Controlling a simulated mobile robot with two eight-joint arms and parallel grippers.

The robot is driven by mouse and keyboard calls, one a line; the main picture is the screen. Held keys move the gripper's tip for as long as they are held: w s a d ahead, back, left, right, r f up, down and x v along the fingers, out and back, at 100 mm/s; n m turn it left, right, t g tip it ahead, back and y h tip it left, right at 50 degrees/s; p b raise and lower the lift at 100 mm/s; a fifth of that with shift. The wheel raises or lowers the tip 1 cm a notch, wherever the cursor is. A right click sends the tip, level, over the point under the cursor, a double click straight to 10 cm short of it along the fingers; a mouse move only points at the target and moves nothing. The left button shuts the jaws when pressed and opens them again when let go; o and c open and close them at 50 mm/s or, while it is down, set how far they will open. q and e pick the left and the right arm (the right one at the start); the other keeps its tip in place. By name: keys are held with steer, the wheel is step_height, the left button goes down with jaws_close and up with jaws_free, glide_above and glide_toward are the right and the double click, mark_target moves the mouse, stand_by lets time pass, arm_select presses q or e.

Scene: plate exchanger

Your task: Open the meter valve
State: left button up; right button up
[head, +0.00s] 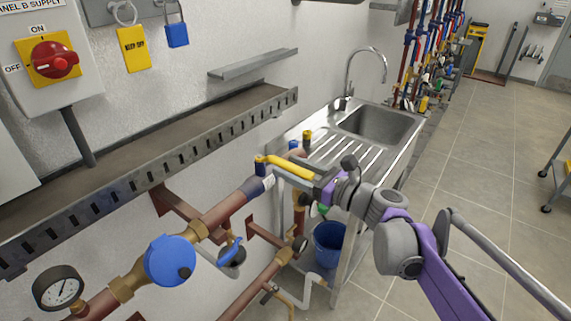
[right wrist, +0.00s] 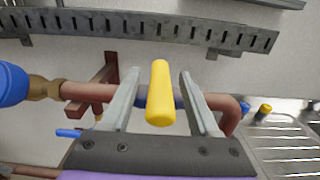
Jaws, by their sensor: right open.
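A yellow lever handle (head: 285,164) sits on a valve on the copper pipe (head: 225,209), to the right of the round blue meter (head: 170,260). My right gripper (head: 287,176) is at this handle. In the right wrist view the yellow handle (right wrist: 159,95) stands between my two grey fingers, with a gap on each side. The fingers are open and do not grip it. The valve body is mostly hidden behind the handle and fingers. My left gripper is not in view.
A slotted metal tray (head: 200,150) runs along the wall above the pipe. A pressure gauge (head: 58,288) and a blue lever (head: 230,250) are on the pipework. A steel sink (head: 375,125) stands behind, with a blue bucket (head: 329,245) below.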

steer(key=shift+x, duration=1.05)
steer(key=shift+d, duration=0.1)
steer(key=shift+c, duration=0.2)
jaws_close()
stand_by(0.4)
